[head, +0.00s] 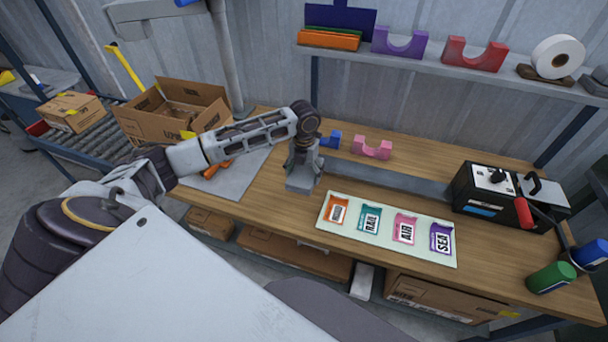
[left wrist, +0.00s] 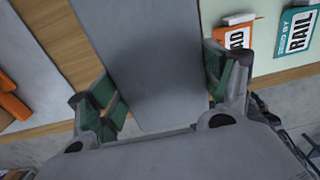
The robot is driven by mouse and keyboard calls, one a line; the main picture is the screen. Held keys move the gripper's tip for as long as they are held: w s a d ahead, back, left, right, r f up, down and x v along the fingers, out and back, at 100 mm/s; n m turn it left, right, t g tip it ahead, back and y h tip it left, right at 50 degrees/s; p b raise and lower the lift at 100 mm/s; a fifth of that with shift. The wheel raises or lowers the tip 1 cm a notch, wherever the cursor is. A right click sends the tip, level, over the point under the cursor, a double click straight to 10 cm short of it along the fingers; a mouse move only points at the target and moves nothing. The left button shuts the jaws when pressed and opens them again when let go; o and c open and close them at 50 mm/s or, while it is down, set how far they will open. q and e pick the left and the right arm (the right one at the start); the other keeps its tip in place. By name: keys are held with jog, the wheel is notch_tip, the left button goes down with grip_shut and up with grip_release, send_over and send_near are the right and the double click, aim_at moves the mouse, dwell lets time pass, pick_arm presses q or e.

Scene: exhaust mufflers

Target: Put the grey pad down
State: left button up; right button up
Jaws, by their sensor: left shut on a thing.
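My left gripper (head: 303,168) is over the wooden workbench, pointing down, left of the label mat. In the left wrist view its green-lined fingers (left wrist: 165,97) stand on either side of the grey pad (left wrist: 150,60). The grip is shut on the pad, which is a plain, flat-faced grey piece. In the head view the pad (head: 301,184) shows as a small grey block just under the gripper. I cannot tell whether its underside touches the bench. My right gripper is not in view.
A pale mat (head: 330,226) with several coloured labels lies right of the gripper. A grey strip (head: 400,181) runs behind it to a black machine (head: 490,190). A grey sheet (head: 235,180) and open carton (head: 150,128) are left.

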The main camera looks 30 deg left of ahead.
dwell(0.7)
pick_arm(q)
jog(key=shift+d+f+n, duration=0.2)
jog(key=shift+d+n, duration=1.8)
jog(key=shift+n, duration=0.3)
jog(key=s+d+n, duration=0.2)
jog(key=d+n, duration=0.9)
jog(key=n, duration=0.2)
jog(key=s+d+n, duration=0.2)
jog(key=d+n, duration=0.8)
jog(key=n, duration=0.4)
jog(key=shift+d, duration=0.4)
jog(key=shift+s+d+n, duration=0.1)
jog(key=shift+s+n, duration=0.15)
jog(key=shift+n, duration=0.35)
